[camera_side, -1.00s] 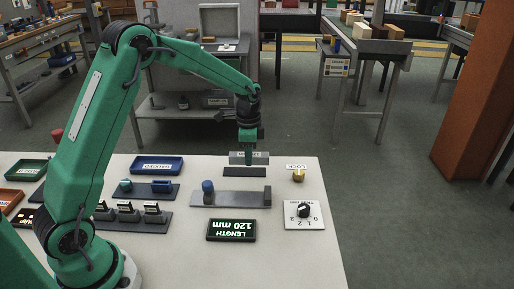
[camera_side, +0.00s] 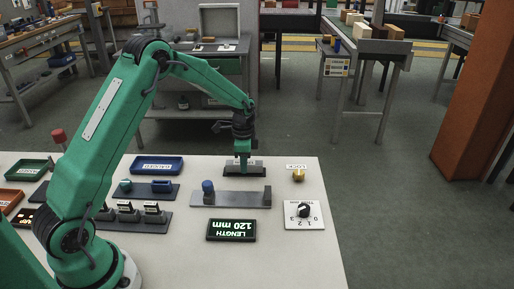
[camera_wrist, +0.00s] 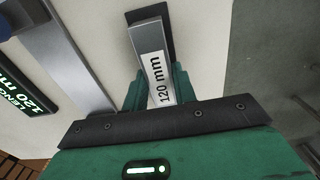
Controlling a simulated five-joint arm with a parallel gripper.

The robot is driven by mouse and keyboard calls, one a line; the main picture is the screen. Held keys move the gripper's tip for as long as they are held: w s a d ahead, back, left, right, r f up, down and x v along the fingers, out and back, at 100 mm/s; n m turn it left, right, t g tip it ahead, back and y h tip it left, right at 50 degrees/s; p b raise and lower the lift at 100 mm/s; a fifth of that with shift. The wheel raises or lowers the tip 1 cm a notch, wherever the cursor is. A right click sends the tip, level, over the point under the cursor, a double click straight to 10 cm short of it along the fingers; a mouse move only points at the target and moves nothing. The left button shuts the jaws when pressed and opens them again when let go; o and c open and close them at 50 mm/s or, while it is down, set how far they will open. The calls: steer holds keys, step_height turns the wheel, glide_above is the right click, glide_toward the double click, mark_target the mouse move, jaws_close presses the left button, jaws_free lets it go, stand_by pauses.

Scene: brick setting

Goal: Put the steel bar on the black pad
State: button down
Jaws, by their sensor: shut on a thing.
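The steel bar (camera_wrist: 151,45), with a "120 mm" label, is between the fingers of my gripper (camera_wrist: 157,90) in the wrist view. My gripper is shut on it. The black pad (camera_wrist: 169,25) shows under and beside the bar's far end. In the side view my gripper (camera_side: 243,165) is low at the black pad (camera_side: 244,174), near the table's back edge. The bar (camera_side: 232,163) lies along the pad there, partly hidden by the fingers. I cannot tell whether it touches the pad.
A grey measuring fixture with a blue knob (camera_side: 208,187) stands in front of the pad, and a display (camera_side: 231,230) reads 120 mm. A brass lock knob (camera_side: 298,176) and a dial (camera_side: 304,211) are to the right. A blue tray (camera_side: 157,165) lies to the left.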

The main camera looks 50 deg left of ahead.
steer(key=shift+f, duration=0.2)
steer(key=c, duration=1.1)
jaws_free()
steer(key=shift+f, duration=0.1)
step_height(320, 180, up, 12)
steer(key=shift+r, duration=0.15)
